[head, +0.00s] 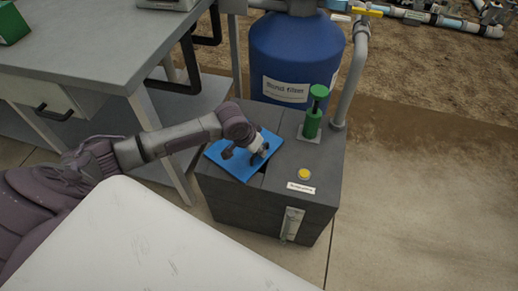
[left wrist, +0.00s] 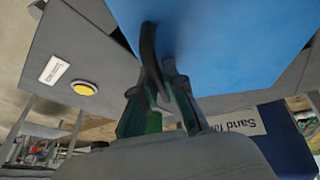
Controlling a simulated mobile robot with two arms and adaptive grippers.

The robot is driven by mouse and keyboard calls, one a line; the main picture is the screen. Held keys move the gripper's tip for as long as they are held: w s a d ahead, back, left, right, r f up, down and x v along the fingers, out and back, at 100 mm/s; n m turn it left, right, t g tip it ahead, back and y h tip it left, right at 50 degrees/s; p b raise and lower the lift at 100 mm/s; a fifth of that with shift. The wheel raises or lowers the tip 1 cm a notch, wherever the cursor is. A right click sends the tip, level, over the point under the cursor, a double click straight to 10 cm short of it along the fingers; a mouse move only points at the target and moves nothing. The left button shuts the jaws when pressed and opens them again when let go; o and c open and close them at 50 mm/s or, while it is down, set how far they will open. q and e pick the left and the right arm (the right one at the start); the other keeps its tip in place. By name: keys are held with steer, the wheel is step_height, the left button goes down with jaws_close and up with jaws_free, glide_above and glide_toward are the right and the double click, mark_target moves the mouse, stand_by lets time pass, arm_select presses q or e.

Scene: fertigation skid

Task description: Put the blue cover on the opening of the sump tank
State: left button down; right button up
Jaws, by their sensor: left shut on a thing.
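The blue cover (head: 222,161) is a flat square plate over the left part of the grey sump tank's top (head: 310,157). It looks turned relative to the tank's edges. A dark strip, apparently the opening (head: 260,176), shows beside its lower right edge; the rest is hidden under the cover. My left gripper (head: 258,150) is shut on the cover's dark handle. In the left wrist view the fingers (left wrist: 160,88) close around this curved handle (left wrist: 149,50) on the blue plate (left wrist: 230,45). I cannot tell whether the cover touches the tank. My right gripper is out of view.
A green pump-like fitting (head: 315,112) stands upright on the tank's back right. A yellow button (head: 304,174) and a label (head: 300,188) are at the front. A blue filter vessel (head: 295,60) stands behind, with a grey pipe (head: 352,80). A grey workbench (head: 85,45) is at left.

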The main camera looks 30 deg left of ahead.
arm_select(q)
steer(key=shift+s+f, duration=0.3)
steer(key=shift+f, duration=0.3)
steer(key=c, duration=1.2)
jaws_free()
steer(key=shift+w+f, duration=0.1)
steer(key=shift+f, duration=0.05)
steer(key=shift+o, duration=0.2)
